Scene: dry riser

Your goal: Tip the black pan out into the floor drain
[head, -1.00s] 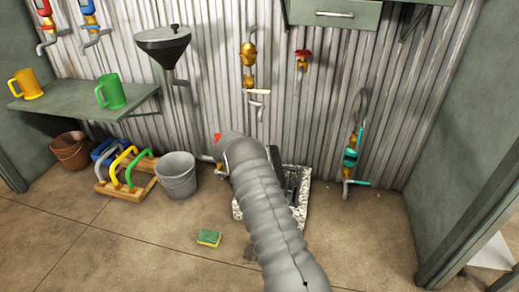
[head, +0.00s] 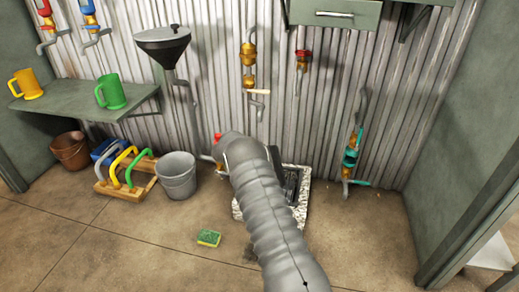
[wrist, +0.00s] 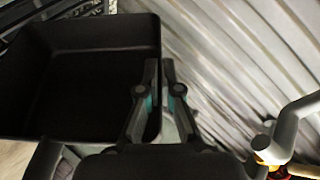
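The black pan (wrist: 75,75) fills the left of the wrist view, with its open inside facing the camera. My gripper (wrist: 163,65) has one finger on each side of the pan's right wall and is shut on it. I cannot make out anything inside the pan. In the head view my grey arm hides the gripper and most of what is beyond it. The floor drain, with a pale speckled surround (head: 301,214) and a dark middle, shows partly behind my arm by the wall. A dark grating (wrist: 95,9) shows past the pan in the wrist view.
A grey bucket (head: 177,177) and a wooden rack (head: 140,187) of coloured handles stand left of the drain. Pipes with valves, including a teal one (head: 350,158), run down the corrugated wall. The right floor is clear.

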